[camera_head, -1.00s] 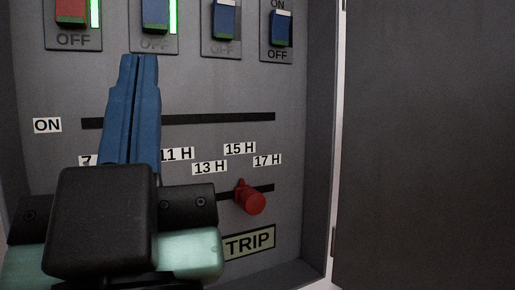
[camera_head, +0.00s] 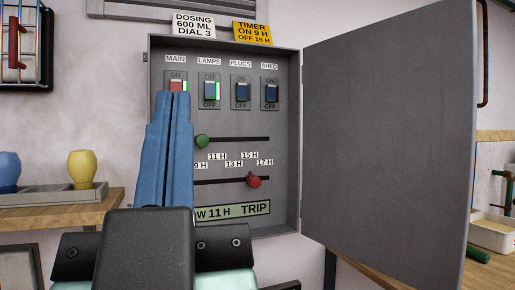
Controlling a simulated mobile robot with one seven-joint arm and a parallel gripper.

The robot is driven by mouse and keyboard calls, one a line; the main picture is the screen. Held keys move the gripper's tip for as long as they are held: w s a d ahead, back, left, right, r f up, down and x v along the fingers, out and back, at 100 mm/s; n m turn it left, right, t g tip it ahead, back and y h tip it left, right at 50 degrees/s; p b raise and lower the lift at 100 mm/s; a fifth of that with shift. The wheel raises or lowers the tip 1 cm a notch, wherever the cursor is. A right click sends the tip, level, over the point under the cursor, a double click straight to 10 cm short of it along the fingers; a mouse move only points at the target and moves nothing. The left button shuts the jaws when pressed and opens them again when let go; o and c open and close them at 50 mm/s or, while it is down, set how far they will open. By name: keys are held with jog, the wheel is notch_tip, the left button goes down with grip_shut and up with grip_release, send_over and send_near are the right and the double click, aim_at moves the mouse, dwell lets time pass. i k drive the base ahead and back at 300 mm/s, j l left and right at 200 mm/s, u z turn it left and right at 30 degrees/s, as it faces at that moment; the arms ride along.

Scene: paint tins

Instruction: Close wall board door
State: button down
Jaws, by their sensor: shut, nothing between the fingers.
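The wall board (camera_head: 226,220) is a grey box on the wall, seen in the head view. Its grey door (camera_head: 388,140) is hinged on the box's right side and stands wide open, swung out to the right. Inside are several switches, a green slider knob (camera_head: 202,141), a red slider knob (camera_head: 254,181) and a display reading "W 11 H TRIP" (camera_head: 232,211). My gripper (camera_head: 174,97) points up in front of the board's left part, its blue fingers together and empty. It hides part of the slider area. It is well left of the door.
A shelf (camera_head: 58,215) on the left holds a grey tray with a yellow and a blue object. A wooden bench (camera_head: 385,262) is at the right, behind the door, with a white tray (camera_head: 492,232). Signs (camera_head: 252,33) sit above the board.

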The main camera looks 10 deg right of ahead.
aim_at(391, 104)
jog(key=l+u, duration=0.1)
jog(key=u, duration=0.3)
jog(key=k+u, duration=0.1)
jog(key=u, duration=0.35)
jog(key=l+u, duration=0.15)
jog(key=u, duration=0.25)
jog(key=k+l, duration=0.15)
jog(key=l, duration=0.3)
jog(key=k+l, duration=0.2)
jog(key=l, duration=0.25)
jog(key=k+l, duration=0.15)
jog(key=l, duration=0.25)
jog(key=k+l, duration=0.15)
jog(key=l, duration=0.3)
jog(key=k+l, duration=0.2)
jog(key=l, duration=0.25)
jog(key=k+l, duration=0.15)
jog(key=l, duration=0.3)
jog(key=k+l, duration=0.15)
jog(key=l, duration=0.3)
jog(key=k+l, duration=0.2)
jog(key=l, duration=0.2)
jog(key=i+l+u, duration=0.1)
jog(key=u, duration=0.15)
